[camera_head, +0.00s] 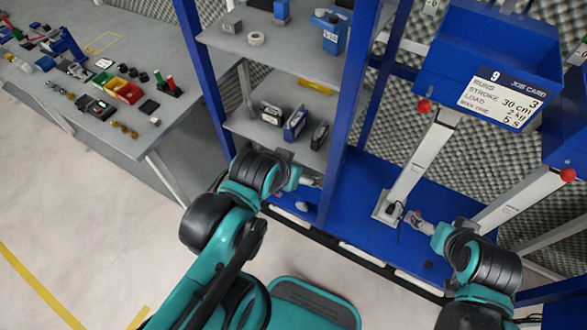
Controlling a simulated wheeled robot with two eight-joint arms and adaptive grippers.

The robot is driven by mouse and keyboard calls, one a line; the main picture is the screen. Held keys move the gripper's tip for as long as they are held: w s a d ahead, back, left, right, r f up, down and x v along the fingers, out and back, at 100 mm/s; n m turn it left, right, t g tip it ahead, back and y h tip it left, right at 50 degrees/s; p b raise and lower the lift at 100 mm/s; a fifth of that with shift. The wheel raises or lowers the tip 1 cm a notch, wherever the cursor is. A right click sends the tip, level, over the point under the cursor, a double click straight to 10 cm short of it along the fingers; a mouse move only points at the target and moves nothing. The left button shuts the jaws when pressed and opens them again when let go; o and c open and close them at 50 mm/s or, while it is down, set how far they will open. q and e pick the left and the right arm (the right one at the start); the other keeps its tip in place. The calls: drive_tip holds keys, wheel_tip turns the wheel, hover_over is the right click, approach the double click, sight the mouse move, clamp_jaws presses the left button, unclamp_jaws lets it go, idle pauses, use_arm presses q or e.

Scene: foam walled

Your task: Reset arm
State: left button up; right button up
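My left arm (207,225) reaches up from the bottom of the head view, teal and black. Its small grey gripper (312,182) points right, in front of the blue shelf post and below the lower shelf. My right arm (480,270) comes in from the lower right. Its gripper (412,217) points left and up, above the blue base plate and close to a small dark item on a white post's foot. Both grippers are too small to tell whether their fingers are open or shut. I see nothing held in either one.
A blue-framed rack has a grey shelf (290,95) with several small devices. Blue bins with a job card (500,98) stand on white posts (420,160) over a blue base (365,215). A grey workbench (130,45) with parts is at upper left. The floor at left is clear.

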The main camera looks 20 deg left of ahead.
wheel_tip(320, 180, down, 3)
drive_tip(key=b, duration=0.3)
idle(1.0)
